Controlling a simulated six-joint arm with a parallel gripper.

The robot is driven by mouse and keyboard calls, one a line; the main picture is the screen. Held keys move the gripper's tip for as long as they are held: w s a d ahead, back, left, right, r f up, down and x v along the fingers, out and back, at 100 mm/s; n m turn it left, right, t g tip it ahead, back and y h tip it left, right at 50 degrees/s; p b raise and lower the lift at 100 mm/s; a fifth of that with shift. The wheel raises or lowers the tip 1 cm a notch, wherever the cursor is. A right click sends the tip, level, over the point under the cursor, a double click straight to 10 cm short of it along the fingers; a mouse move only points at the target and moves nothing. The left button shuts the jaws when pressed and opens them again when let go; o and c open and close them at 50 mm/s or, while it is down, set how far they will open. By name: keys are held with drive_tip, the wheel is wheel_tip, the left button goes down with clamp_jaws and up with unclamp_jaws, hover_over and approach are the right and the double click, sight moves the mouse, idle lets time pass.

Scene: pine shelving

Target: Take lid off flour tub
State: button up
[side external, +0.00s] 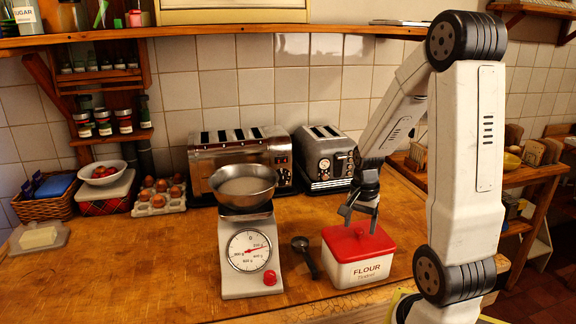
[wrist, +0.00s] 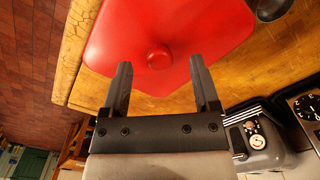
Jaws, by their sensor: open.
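The flour tub (side external: 368,272) is white with dark lettering and stands on the wooden counter near its front edge. Its red lid (side external: 345,242) sits on top. The lid fills the upper part of the wrist view (wrist: 200,30), with a round red knob (wrist: 159,57) at its middle. My gripper (side external: 360,222) is just above the lid, pointing down. In the wrist view my gripper (wrist: 158,75) has its two dark fingers apart, one on each side of the knob's line, with nothing between them. I cannot tell whether the fingertips touch the lid.
A kitchen scale (side external: 249,255) with a metal bowl (side external: 243,187) stands left of the tub. A dark scoop (side external: 305,258) lies between them. Two toasters, one long (side external: 238,155) and one short (side external: 325,160), stand behind. The counter's left front (side external: 120,275) is clear.

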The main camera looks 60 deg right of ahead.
drive_tip(key=shift+f, duration=0.85)
clamp_jaws()
